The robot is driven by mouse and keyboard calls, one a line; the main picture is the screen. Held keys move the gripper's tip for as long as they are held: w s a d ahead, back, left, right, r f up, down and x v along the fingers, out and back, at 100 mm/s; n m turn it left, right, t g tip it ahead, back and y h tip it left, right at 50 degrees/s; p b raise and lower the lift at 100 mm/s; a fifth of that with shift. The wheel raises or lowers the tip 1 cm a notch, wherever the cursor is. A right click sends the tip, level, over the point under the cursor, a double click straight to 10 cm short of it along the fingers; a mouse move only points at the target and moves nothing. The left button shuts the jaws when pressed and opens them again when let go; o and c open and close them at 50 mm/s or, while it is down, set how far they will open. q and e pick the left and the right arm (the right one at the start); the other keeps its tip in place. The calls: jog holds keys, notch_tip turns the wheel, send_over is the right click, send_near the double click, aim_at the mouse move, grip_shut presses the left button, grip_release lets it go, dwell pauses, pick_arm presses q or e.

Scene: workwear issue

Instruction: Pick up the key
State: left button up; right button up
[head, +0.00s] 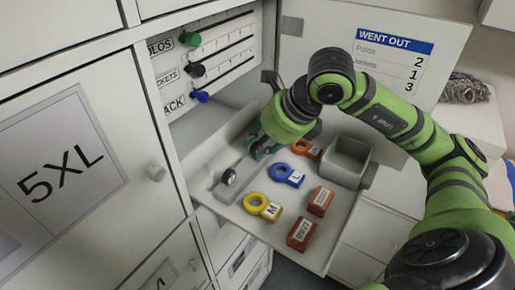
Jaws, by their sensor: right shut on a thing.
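My right gripper (262,150) points down over the upper left part of the open flap shelf (240,226). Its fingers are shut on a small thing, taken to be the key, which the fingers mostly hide. Just left of and below the fingertips, a small grey block (222,191) with a round black-and-white piece (228,177) sits on the shelf. I cannot tell if the key still touches the block or the shelf. My left gripper is not in view.
Close to the gripper lie an orange tag (306,148), a blue tag marked L (287,175) and a yellow tag marked M (262,207). Two orange-brown labelled blocks (320,201) (301,234) and a grey bin (346,160) stand right. Coloured knobs (190,39) line the cabinet.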

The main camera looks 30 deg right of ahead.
jog(key=shift+r, duration=0.85)
notch_tip(320, 180, up, 2)
jog(key=shift+d+r+b, duration=0.15)
jog(key=shift+r+b, duration=0.1)
jog(key=shift+b, duration=0.25)
grip_shut()
jog(key=s+d+r+b, duration=0.4)
jog(key=s+d+r, duration=0.2)
jog(key=s+d, duration=0.1)
jog(key=shift+s+d+r, duration=0.4)
jog(key=shift+s, duration=0.25)
